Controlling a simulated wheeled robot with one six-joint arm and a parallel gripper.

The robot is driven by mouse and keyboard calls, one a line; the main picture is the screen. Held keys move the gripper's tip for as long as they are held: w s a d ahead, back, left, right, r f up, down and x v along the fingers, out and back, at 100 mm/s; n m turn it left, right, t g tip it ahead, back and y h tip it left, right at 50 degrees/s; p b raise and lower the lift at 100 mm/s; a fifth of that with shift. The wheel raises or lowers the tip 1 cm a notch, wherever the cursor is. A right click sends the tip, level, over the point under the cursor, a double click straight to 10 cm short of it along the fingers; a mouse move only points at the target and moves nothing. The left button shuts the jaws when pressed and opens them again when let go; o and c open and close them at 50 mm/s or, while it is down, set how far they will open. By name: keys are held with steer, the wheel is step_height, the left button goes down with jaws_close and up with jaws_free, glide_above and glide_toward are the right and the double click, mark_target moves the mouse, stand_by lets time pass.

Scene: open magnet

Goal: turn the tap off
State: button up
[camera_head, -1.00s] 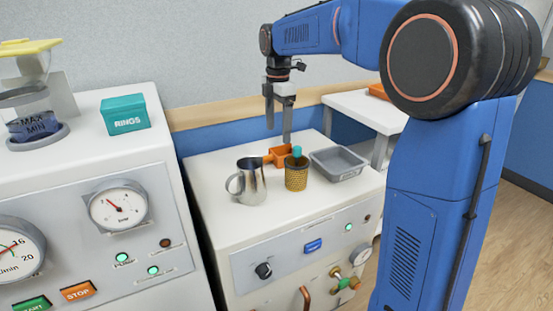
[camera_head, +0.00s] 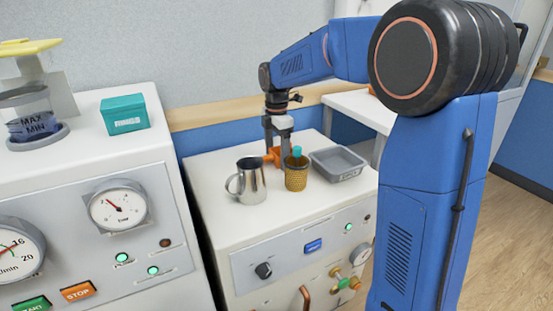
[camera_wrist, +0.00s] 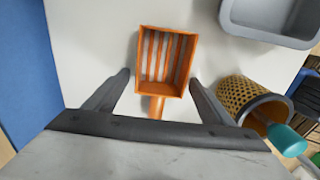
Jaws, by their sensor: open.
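A brass fitting with a green part (camera_head: 345,282), which looks like the tap, is on the lower right of the white cabinet's front. I cannot tell its handle position. My gripper (camera_head: 274,146) is above the cabinet top, away from that fitting. In the wrist view my gripper (camera_wrist: 160,82) is open, its fingers on either side of an orange slotted scoop (camera_wrist: 165,62) with a short handle. It does not clearly touch the scoop. In the head view the scoop (camera_head: 272,157) is partly hidden behind my gripper.
A metal jug (camera_head: 250,182), a perforated brass cup (camera_head: 296,178) with a teal-topped item in it, and a grey tray (camera_head: 338,163) stand on the cabinet top (camera_head: 215,165). A copper pipe (camera_head: 305,298) and a dial (camera_head: 361,253) are near the fitting.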

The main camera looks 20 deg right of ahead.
steer(key=shift+c, duration=0.7)
steer(key=c, duration=1.1)
